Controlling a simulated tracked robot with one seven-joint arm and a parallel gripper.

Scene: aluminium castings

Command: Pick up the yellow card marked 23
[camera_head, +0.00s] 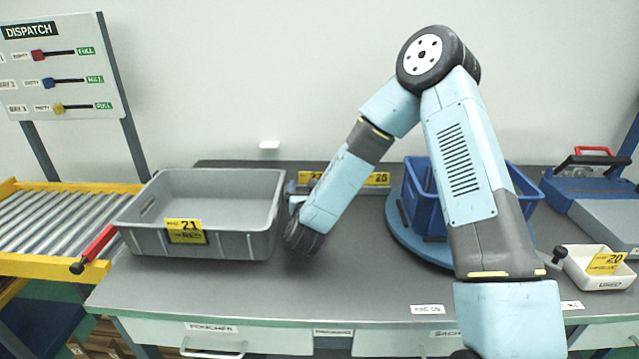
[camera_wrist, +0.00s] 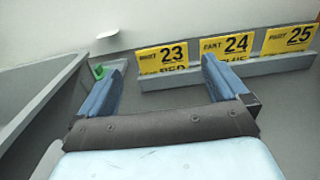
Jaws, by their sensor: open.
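The yellow card marked 23 (camera_wrist: 163,54) stands upright in a grey rail (camera_wrist: 185,78) in the wrist view, left of the cards marked 24 (camera_wrist: 226,44) and 25 (camera_wrist: 289,38). The rail hides the card's lower edge. In the head view, card 23 (camera_head: 309,176) is partly hidden by my arm. My gripper (camera_wrist: 164,66) is open and empty, its blue fingers spread wide. Card 23 shows beyond the fingers, between their tips in the picture and apart from them. In the head view my gripper is mostly hidden behind my wrist.
A grey bin (camera_head: 262,245) with card 21 stands close left of my wrist. A blue crate (camera_head: 425,215) on a round blue base stands right of the rail. A white tray (camera_head: 571,270) with card 20 is far right. The front middle of the bench (camera_head: 345,290) is clear.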

